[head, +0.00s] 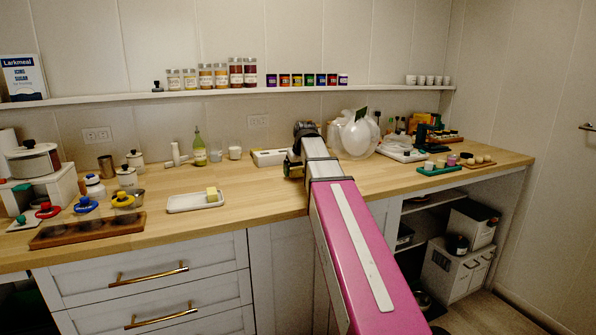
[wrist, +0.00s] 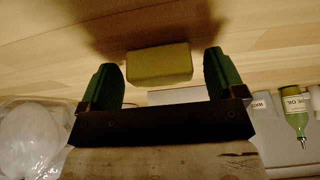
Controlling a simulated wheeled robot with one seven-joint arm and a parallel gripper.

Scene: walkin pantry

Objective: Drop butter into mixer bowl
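A yellow block of butter (wrist: 159,66) sits between the green fingers of my gripper (wrist: 164,72) in the wrist view. In the head view my gripper (head: 294,160) is over the middle of the counter, left of a clear, rounded bowl-like thing (head: 358,136). I cannot clearly make out the mixer bowl.
A green oil bottle (head: 199,150) stands at the back, left of my gripper; it also shows in the wrist view (wrist: 295,110). A white tray (head: 268,158) lies behind my gripper. Dark equipment (head: 423,135) and small trays crowd the right. The counter front between dish and arm is clear.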

